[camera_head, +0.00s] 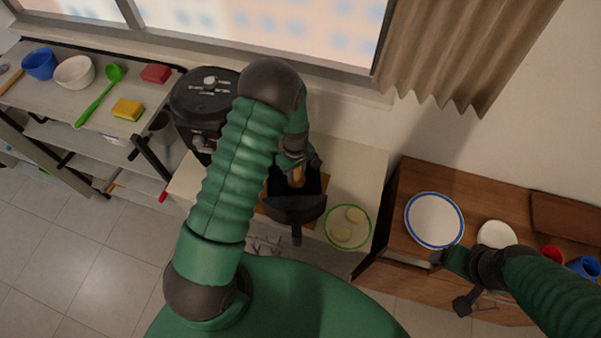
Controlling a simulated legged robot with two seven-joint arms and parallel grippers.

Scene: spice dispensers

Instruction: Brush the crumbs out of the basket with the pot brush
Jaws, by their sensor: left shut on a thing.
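The black basket (295,212), with its handle toward me, sits on a brown board on the pale counter in the middle of the view. My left gripper (297,164) reaches down over the basket's far part and is shut on a tan wooden piece, which looks like the pot brush (298,178). The brush's lower end is inside the basket; its bristles are hidden. Crumbs cannot be made out. My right gripper (449,281) is open and empty, at the front edge of the wooden cabinet on the right.
A black appliance (205,100) stands left of the basket. A green-rimmed plate (347,227) with pale round pieces is close on its right. A blue-rimmed plate (434,220), a white bowl (495,234) and cups are on the cabinet (405,185). A shelf (60,95) with kitchenware stands left.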

